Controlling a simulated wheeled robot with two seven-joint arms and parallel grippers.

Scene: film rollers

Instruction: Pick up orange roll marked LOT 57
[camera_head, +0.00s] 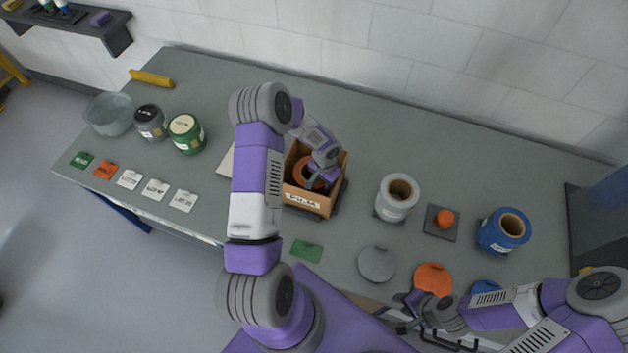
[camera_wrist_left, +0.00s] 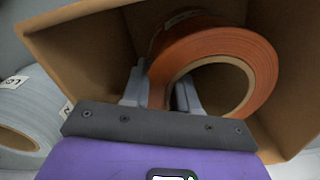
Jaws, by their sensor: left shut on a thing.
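The orange roll (camera_head: 304,170) stands inside an open cardboard box (camera_head: 305,201) marked FILM. In the left wrist view the roll (camera_wrist_left: 236,48) shows its round end and pale core. A pale label is partly visible on its side, but I cannot read a lot number. My left gripper (camera_head: 315,180) reaches down into the box. Its fingers (camera_wrist_left: 160,92) are shut on the roll's wall, one outside and one inside the core opening. My right gripper (camera_head: 408,312) is low at the table's front edge, away from the box; its jaw opening is unclear.
A white roll (camera_head: 398,198) and a blue roll (camera_head: 503,231) stand right of the box. Coloured discs and cards lie in front. The back of the table is mostly clear.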

